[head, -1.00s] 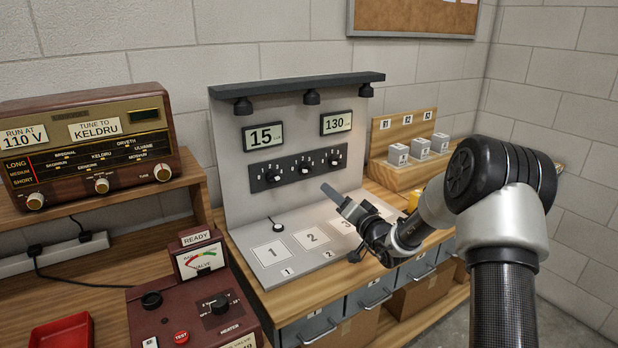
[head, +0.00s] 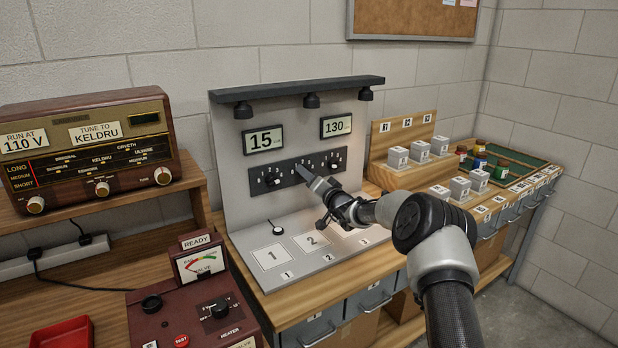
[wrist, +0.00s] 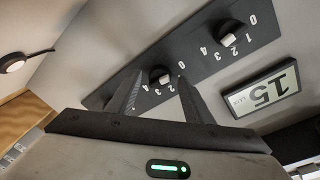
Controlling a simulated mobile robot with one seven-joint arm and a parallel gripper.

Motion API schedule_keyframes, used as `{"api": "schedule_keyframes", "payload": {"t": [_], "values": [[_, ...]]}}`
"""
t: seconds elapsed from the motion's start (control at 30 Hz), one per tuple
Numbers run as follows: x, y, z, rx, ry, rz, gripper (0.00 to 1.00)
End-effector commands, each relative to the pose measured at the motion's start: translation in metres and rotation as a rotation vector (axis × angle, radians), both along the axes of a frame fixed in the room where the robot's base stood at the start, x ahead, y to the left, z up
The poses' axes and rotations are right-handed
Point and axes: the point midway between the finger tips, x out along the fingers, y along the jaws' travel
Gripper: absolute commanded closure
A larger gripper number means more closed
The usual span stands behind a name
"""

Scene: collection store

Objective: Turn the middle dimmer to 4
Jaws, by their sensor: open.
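The black dimmer panel (head: 262,188) is on the upright grey board under two displays. The left dimmer (head: 273,179) and right dimmer (head: 335,163) show in the head view. The middle dimmer is hidden there behind my gripper (head: 305,174), which reaches the panel's middle. In the wrist view the middle dimmer (wrist: 160,75), a black knob with a white mark, appears between the tips of my open gripper (wrist: 159,77). I cannot tell whether the fingers are around it or just short of it. Its setting is not readable. The left dimmer (wrist: 231,34) is to its right there.
The left display (head: 263,139) reads 15 and the right display (head: 336,124) reads 130. A wooden stand (head: 386,178) with grey blocks is at right. Lamps hang under the top shelf (head: 300,88).

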Motion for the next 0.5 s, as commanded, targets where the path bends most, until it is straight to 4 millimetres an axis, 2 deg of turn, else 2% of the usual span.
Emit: {"api": "schedule_keyframes", "payload": {"t": [0.33,0.5], "values": [[0.0025,0.0017,-0.0005,0.000,0.002,0.000,0.55],[0.0024,0.0015,-0.0004,-0.001,0.001,0.000,0.84]]}}
